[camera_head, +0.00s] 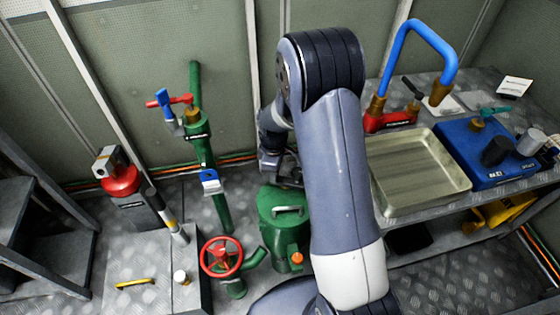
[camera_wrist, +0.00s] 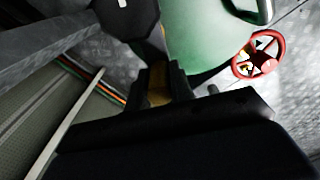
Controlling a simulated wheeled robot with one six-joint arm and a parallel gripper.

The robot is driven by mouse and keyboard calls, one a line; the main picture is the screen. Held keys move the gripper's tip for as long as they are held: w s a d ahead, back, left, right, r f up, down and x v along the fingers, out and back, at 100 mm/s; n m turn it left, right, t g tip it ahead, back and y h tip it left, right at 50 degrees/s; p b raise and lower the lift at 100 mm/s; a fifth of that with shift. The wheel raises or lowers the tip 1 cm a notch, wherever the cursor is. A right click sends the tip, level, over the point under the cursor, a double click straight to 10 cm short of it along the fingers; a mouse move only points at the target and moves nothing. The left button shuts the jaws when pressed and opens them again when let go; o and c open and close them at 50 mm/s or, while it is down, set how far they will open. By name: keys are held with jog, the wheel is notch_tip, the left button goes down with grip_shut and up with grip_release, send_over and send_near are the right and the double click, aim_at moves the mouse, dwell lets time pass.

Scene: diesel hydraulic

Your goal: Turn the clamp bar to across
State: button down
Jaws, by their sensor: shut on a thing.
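My gripper (camera_wrist: 163,80) is shut on a small brass-coloured piece (camera_wrist: 158,88) that shows between its dark fingers in the wrist view. I take this piece to be part of the clamp bar; its full length and direction are hidden by the fingers. A green canister (camera_wrist: 205,40) stands right beside the fingers. In the head view, the canister (camera_head: 284,232) has a grey handle on its lid, and my gripper (camera_head: 283,168) is just behind it, dark and partly hidden by my arm.
A red handwheel (camera_head: 221,257) and a green pipe (camera_head: 213,190) with valve levers stand left of the canister. A shelf on the right holds a metal tray (camera_head: 420,170) and a blue box (camera_head: 485,150). A red bottle-like unit (camera_head: 122,180) stands at left.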

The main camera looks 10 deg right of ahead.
jog(key=s+n, duration=0.1)
jog(key=s, duration=0.1)
jog(key=s+a+n, duration=0.1)
jog(key=s+n, duration=0.1)
jog(key=shift+a, duration=0.2)
jog(key=shift+s+a+n, duration=0.1)
jog(key=shift+s+n, duration=1.1)
jog(key=shift+s, duration=0.3)
jog(key=c, duration=1.3)
grip_release()
jog(key=shift+o, duration=0.2)
notch_tip(320, 180, up, 11)
jog(key=p, duration=0.2)
jog(key=shift+f, duration=0.15)
